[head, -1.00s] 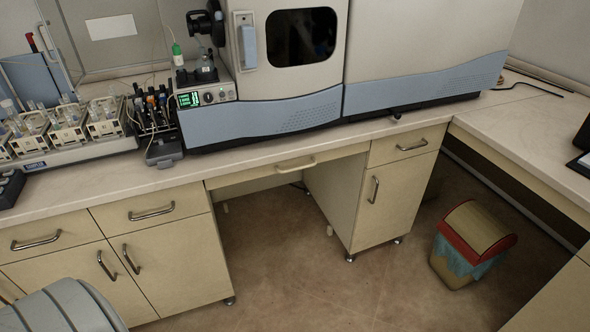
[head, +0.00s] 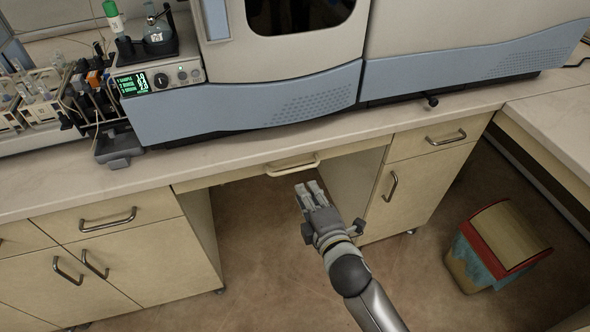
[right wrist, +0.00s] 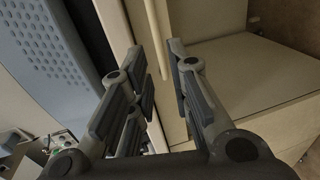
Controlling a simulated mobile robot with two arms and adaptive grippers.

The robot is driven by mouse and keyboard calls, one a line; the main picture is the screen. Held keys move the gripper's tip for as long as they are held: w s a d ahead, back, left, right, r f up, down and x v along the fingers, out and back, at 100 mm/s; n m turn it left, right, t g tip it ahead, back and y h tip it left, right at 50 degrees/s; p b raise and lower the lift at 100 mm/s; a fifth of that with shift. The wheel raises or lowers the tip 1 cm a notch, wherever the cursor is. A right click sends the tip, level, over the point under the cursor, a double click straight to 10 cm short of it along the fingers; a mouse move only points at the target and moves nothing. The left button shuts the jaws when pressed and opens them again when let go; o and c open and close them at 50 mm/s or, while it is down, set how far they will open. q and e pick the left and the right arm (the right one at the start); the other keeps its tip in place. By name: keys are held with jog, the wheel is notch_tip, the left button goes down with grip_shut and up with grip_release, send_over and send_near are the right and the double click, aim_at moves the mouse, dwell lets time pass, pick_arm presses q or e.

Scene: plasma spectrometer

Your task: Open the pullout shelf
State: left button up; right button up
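The pullout shelf (head: 225,176) is a thin beige front under the countertop, between two cabinets, and lies flush beneath the counter edge. Its pale bar handle (head: 292,166) is at the middle of the front. My right gripper (head: 309,186) is just below and in front of the handle in the head view. In the right wrist view my right gripper (right wrist: 155,58) has its fingers apart, and the handle (right wrist: 155,35) runs into the gap between them. I cannot tell whether they touch it. My left gripper is not in view.
The spectrometer (head: 290,95) stands on the countertop (head: 60,190) above the shelf. A drawer cabinet (head: 420,180) is right of the open knee space and another cabinet (head: 130,255) is left of it. A bin (head: 490,245) stands on the floor at right.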

aim_at(295, 169)
jog(key=x, duration=1)
jog(key=shift+w+r, duration=0.1)
jog(key=shift+w+a, duration=0.1)
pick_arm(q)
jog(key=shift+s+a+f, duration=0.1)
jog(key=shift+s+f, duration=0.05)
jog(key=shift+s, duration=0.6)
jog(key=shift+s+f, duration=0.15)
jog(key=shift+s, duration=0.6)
pick_arm(e)
grip_shut()
